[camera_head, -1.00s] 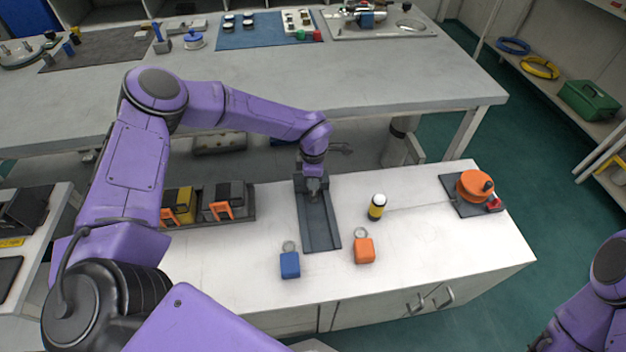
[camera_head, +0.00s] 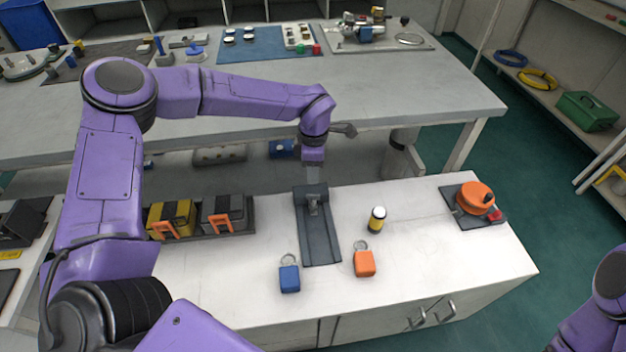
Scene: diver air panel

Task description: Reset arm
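My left arm reaches in from the left, and my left gripper (camera_head: 313,172) points down above the far end of a dark grey channel-shaped tray (camera_head: 319,240) on the white counter. The fingers are small and blurred, so I cannot tell whether they are open or shut. A small grey metal piece (camera_head: 313,206) sits at the tray's far end, below the gripper and apart from it. Part of my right arm shows at the right edge; its gripper is out of view.
Yellow and grey boxes (camera_head: 172,219) stand left of the tray. A grey bench (camera_head: 400,95) lies behind.

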